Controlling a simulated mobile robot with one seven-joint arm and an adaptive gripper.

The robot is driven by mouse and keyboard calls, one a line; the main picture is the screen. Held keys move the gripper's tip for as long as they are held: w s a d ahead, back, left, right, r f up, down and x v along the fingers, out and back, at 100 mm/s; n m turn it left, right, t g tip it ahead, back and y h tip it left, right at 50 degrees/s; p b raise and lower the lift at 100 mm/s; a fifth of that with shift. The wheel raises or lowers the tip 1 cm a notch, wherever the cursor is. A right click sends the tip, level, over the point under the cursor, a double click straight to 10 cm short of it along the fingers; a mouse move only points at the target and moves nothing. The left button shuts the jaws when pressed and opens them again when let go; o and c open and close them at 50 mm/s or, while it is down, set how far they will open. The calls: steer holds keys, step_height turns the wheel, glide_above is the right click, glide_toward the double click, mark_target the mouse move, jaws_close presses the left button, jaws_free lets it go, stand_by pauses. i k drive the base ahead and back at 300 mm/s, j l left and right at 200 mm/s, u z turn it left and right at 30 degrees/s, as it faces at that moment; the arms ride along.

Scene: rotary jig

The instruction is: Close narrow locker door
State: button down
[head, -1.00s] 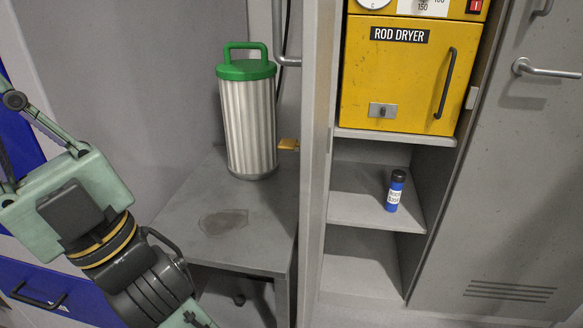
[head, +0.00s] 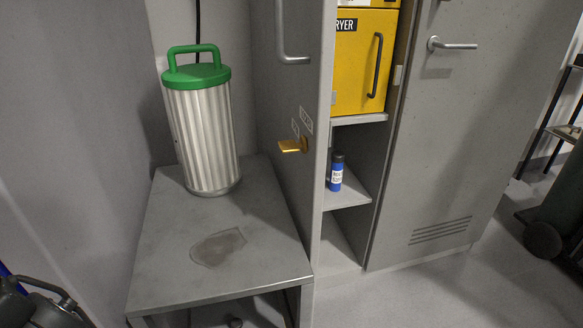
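The narrow locker door (head: 275,105) stands open beside the locker, its outer face turned to the left. It bears a grey bar handle (head: 293,58), small labels and a brass-coloured key or tab (head: 293,146). Past its edge, the locker interior shows a yellow rod dryer (head: 360,65) above a shelf with a blue bottle (head: 336,172). Only a dark part of my arm shows in the lower left corner, well away from the door. My gripper's fingertips are not in view.
A grey table (head: 165,265) stands left of the door, with a green-lidded ribbed canister (head: 208,130) on it. A wide grey door (head: 435,130) with a lever handle is on the right. Open floor (head: 420,295) lies in front. A dark wheeled object (head: 545,240) is at the far right.

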mark_target(301, 35)
steer(key=k+j+z, duration=0.3)
steer(key=k+z, duration=0.35)
steer(key=k, duration=0.2)
steer(key=i+l, duration=0.1)
steer(key=i, duration=0.4)
